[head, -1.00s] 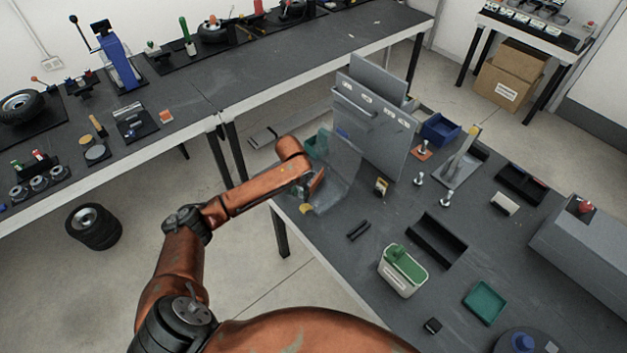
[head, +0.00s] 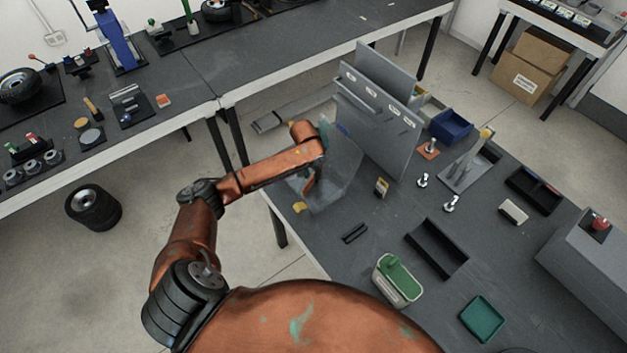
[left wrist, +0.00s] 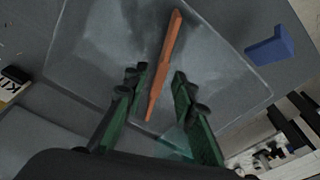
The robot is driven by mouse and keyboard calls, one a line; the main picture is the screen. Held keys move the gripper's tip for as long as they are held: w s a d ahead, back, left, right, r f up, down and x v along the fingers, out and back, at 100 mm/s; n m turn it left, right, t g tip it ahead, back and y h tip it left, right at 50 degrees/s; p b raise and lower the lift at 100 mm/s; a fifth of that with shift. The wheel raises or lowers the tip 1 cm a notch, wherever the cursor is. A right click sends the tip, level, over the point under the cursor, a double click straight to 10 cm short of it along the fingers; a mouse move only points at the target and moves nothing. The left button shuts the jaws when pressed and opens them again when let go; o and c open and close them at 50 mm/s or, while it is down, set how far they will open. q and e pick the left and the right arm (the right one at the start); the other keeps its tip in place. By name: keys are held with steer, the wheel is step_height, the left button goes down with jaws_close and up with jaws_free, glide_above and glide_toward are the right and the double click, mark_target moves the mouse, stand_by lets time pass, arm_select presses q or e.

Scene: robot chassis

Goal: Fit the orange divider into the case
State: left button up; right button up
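The orange divider (left wrist: 163,68) is a long thin strip in the left wrist view. It lies between the two green-and-black fingers of my left gripper (left wrist: 160,88), with a gap to each finger. The gripper is open. The clear case (left wrist: 95,55) spreads behind the divider; I cannot tell how the divider sits against it. In the head view the case (head: 345,185) is at the table's left end, and a bit of the divider (head: 309,187) shows below my left forearm, which hides much of the gripper. My right gripper is not in view.
A grey upright panel (head: 379,120) stands just right of the case. A blue block (left wrist: 270,48) lies beside the case. Black trays (head: 437,248), a green-topped bin (head: 397,280) and small parts stand farther right.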

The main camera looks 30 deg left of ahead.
mark_target(312, 177)
arm_select(q)
step_height(312, 177, down, 3)
steer(key=shift+w+r, duration=0.1)
steer(key=shift+w+f, duration=0.1)
steer(key=shift+f, duration=0.4)
steer(key=c, duration=0.4)
jaws_close()
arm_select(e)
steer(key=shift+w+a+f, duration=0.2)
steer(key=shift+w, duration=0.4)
